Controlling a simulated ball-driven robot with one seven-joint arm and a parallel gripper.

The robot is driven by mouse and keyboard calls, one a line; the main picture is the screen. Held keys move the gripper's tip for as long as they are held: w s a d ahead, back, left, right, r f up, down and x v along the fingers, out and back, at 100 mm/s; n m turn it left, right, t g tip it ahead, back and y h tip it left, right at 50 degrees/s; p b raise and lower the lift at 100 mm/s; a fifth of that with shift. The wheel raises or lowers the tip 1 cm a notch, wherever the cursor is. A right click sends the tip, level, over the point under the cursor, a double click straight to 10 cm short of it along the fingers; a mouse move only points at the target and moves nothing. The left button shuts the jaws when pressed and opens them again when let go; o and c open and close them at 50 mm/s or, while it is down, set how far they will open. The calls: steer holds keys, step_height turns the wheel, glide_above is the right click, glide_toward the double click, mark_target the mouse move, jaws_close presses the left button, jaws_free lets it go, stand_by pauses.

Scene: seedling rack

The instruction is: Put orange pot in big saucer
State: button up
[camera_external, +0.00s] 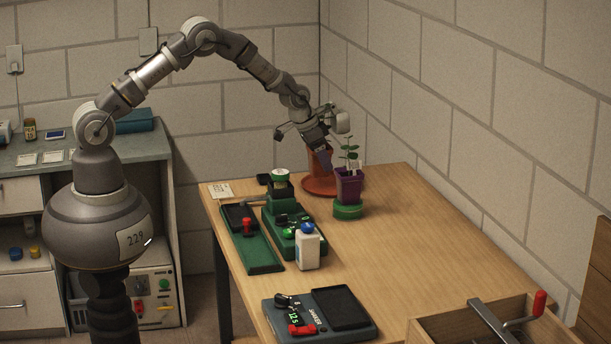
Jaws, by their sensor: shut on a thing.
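The orange pot (326,164) is at the back of the wooden table. My gripper (326,150) reaches down to it and is shut on its upper part, hiding some of the rim. The big saucer (319,188), wide and orange-brown, lies directly below the pot. The pot's lower part appears within the saucer's outline. I cannot tell whether its base touches the saucer. The purple pot in front hides part of the pot and saucer on the right.
A purple pot (348,186) with a seedling stands on a green saucer (347,211), close by at the front right. Green devices (293,238) and a white bottle (307,250) stand further left and forward. A scale (315,318) and wooden box (470,326) are at the front. The table's right side is clear.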

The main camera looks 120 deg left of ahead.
steer(key=shift+w+a+f, duration=0.2)
steer(key=shift+w+a, duration=0.15)
steer(key=shift+a, duration=0.05)
step_height(320, 180, down, 3)
steer(key=shift+f+b, duration=0.2)
steer(key=shift+b, duration=0.6)
steer(key=shift+r, duration=0.15)
steer(key=o, duration=1.1)
steer(key=shift+o, duration=0.2)
steer(key=p+v, duration=0.3)
steer(key=v, duration=0.9)
